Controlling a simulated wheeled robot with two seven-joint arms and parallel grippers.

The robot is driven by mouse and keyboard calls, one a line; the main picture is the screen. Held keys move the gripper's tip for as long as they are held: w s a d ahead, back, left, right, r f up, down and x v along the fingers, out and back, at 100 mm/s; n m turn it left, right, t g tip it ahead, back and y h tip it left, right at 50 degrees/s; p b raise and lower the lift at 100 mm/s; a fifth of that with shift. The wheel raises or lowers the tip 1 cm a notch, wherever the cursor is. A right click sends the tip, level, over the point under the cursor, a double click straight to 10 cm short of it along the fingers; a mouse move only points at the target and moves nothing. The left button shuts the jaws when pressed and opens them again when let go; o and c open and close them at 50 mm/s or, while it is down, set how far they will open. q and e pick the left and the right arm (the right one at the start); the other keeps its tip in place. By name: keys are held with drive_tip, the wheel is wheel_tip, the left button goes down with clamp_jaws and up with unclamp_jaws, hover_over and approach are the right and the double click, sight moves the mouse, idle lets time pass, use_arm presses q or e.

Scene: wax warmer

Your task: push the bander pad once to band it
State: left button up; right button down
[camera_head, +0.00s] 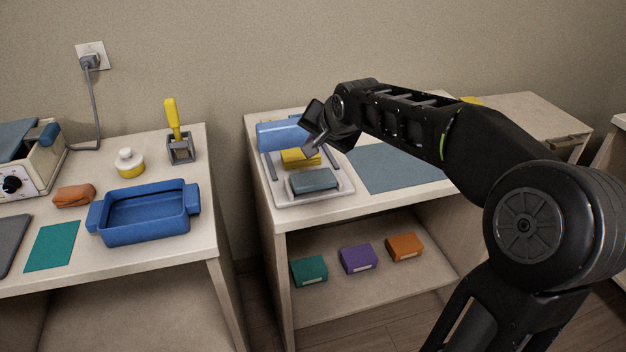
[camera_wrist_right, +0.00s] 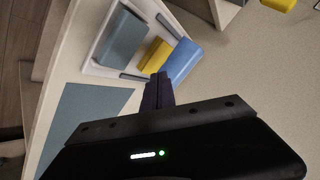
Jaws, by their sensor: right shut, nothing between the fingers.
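The bander (camera_head: 343,193) is a pale tray with grey side rails and a blue housing (camera_head: 281,134) at its back, on the right-hand table. A yellow block (camera_head: 300,158) lies inside it. A grey-blue pad (camera_head: 314,180) sits at its front; it also shows in the right wrist view (camera_wrist_right: 122,39). My right gripper (camera_head: 312,148) is over the back of the bander, near the blue housing and the yellow block. In the right wrist view its fingers (camera_wrist_right: 158,78) are together and empty, pointing toward the yellow block. I cannot tell if they touch anything. My left gripper is not in view.
A flat grey-blue mat (camera_head: 395,167) lies right of the bander. Teal (camera_head: 310,271), purple (camera_head: 358,259) and orange (camera_head: 404,247) boxes stand on the shelf below. The left table holds a blue tray (camera_head: 145,234), a yellow-handled tool (camera_head: 172,118) and a warmer (camera_head: 40,165). A gap separates the tables.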

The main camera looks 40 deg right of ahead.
drive_tip(key=b, duration=0.4)
hover_over(311, 175)
drive_tip(key=s, duration=0.2)
drive_tip(key=f, duration=0.6)
drive_tip(key=shift+a, duration=0.2)
drive_tip(key=shift+f+b, duration=0.3)
drive_tip(key=shift+f, duration=0.2)
idle(0.6)
drive_tip(key=shift+f+b, duration=0.4)
drive_tip(key=shift+b, duration=0.15)
drive_tip(key=shift+f+b, duration=0.8)
drive_tip(key=shift+f, duration=0.05)
idle(0.7)
drive_tip(key=shift+r, duration=0.1)
idle(0.3)
drive_tip(key=shift+r+p, duration=0.8)
drive_tip(key=shift+r, duration=0.35)
